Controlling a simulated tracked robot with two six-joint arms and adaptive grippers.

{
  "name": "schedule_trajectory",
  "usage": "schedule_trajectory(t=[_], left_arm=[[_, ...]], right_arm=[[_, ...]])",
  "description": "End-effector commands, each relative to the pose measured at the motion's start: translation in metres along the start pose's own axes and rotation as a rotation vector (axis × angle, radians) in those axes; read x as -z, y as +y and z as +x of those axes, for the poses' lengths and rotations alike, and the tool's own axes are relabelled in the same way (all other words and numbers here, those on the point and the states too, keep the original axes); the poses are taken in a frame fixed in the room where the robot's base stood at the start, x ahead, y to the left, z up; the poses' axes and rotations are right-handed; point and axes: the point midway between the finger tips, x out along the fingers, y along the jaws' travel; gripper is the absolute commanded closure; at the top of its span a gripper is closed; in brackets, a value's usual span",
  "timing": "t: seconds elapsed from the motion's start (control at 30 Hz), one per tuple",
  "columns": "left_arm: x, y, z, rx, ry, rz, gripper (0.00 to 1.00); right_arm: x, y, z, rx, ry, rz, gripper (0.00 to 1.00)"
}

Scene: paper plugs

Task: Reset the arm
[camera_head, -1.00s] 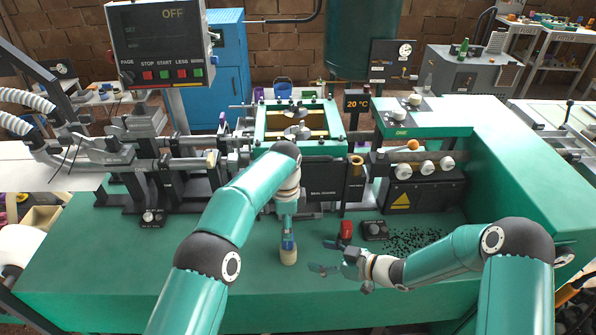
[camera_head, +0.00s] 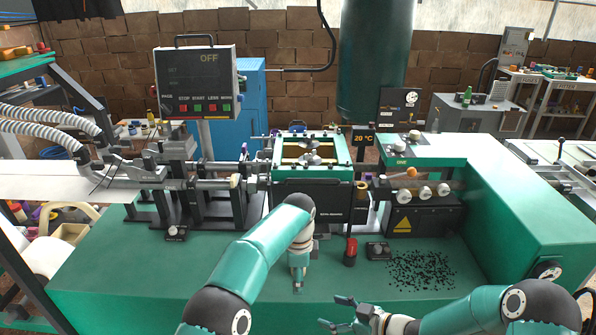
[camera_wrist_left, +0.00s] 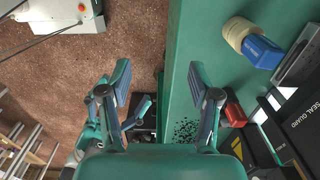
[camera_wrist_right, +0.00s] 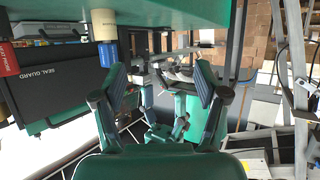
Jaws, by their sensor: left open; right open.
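My left gripper (camera_head: 298,285) hangs over the front of the green bench (camera_head: 150,285), pointing down in the head view. In the left wrist view its two fingers (camera_wrist_left: 159,85) are apart with nothing between them; floor and the bench's edge show beyond. My right gripper (camera_head: 338,311) is lower and to the right, near the bottom of the head view. In the right wrist view its fingers (camera_wrist_right: 161,85) are also apart and empty. A blue and cream cylindrical tool (camera_wrist_left: 248,38) is beside the left gripper, outside its fingers; it also shows in the right wrist view (camera_wrist_right: 105,35).
A red-topped black item (camera_head: 350,252) and a small dark box (camera_head: 378,251) stand behind the grippers. Black granules (camera_head: 420,270) lie scattered on the bench to the right. The press (camera_head: 311,185) and control panel (camera_head: 197,82) are farther back. The bench's front left is clear.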

Motion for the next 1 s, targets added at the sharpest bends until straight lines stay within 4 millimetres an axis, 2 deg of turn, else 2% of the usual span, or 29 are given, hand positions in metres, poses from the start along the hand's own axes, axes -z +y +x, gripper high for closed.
schedule_trajectory(t=[0.03, 0.27, 0.4, 0.57, 0.77, 0.87, 1.0], left_arm=[[-0.002, 0.000, 0.001, -0.001, 0.000, -0.003, 0.38], [-0.058, -0.011, 0.005, -0.020, 0.004, -0.096, 0.38], [-0.090, 0.004, 0.022, -0.091, -0.007, -0.134, 0.38], [-0.119, 0.030, 0.050, -0.180, -0.003, -0.166, 0.38], [-0.144, 0.074, 0.095, -0.272, 0.035, -0.261, 0.38], [-0.153, 0.111, 0.124, -0.320, 0.069, -0.360, 0.38], [-0.154, 0.174, 0.160, -0.376, 0.121, -0.557, 0.38]], right_arm=[[0.000, 0.000, 0.001, 0.001, 0.000, -0.001, 0.27], [0.004, -0.007, 0.006, 0.018, 0.001, -0.007, 0.27], [0.003, -0.018, 0.008, 0.030, -0.005, 0.020, 0.27], [-0.003, -0.029, 0.009, 0.017, -0.026, 0.093, 0.27], [-0.022, -0.044, 0.006, -0.029, -0.088, 0.236, 0.27], [-0.039, -0.056, 0.002, -0.070, -0.150, 0.346, 0.27], [-0.070, -0.078, -0.011, -0.137, -0.267, 0.519, 0.27]])
